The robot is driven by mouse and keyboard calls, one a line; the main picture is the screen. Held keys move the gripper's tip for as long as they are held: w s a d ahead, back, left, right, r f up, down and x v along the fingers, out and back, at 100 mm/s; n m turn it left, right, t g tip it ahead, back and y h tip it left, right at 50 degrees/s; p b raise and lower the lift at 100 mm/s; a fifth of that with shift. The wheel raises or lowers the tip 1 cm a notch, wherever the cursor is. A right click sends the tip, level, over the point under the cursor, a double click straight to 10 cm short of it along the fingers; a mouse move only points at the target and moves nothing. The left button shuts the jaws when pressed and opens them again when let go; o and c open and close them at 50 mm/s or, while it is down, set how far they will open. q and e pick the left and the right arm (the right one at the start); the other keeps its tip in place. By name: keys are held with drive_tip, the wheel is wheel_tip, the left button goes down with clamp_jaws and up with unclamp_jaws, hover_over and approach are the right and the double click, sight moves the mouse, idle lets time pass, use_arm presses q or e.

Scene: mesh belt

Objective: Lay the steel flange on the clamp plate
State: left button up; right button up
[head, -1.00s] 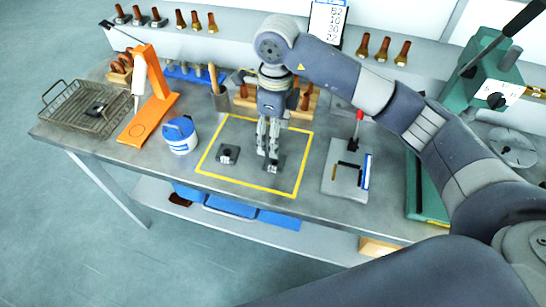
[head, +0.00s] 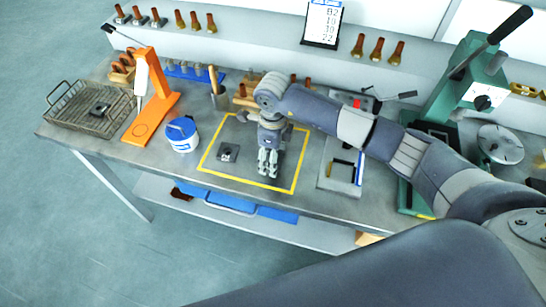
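My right gripper (head: 268,171) points down inside the yellow outline, at the right of the marked area. Its fingertips are small in the picture, and I cannot tell whether they hold anything. The dark square part seen there earlier is hidden by the gripper now. Another dark, square flange-like part (head: 228,153) lies flat to the left of the gripper, apart from it. The grey plate (head: 334,184), which looks like the clamp plate, lies right of the yellow outline. My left gripper is not in view.
A blue-and-white tub (head: 181,135) and an orange stand (head: 152,112) are on the left. A wire basket (head: 72,122) holds another dark part. A green press (head: 465,85) stands on the right. The bench between the yellow outline and plate looks clear.

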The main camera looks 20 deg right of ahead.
drive_tip(key=shift+c, duration=0.6)
drive_tip(key=c, duration=1.4)
drive_tip(key=shift+r, duration=0.15)
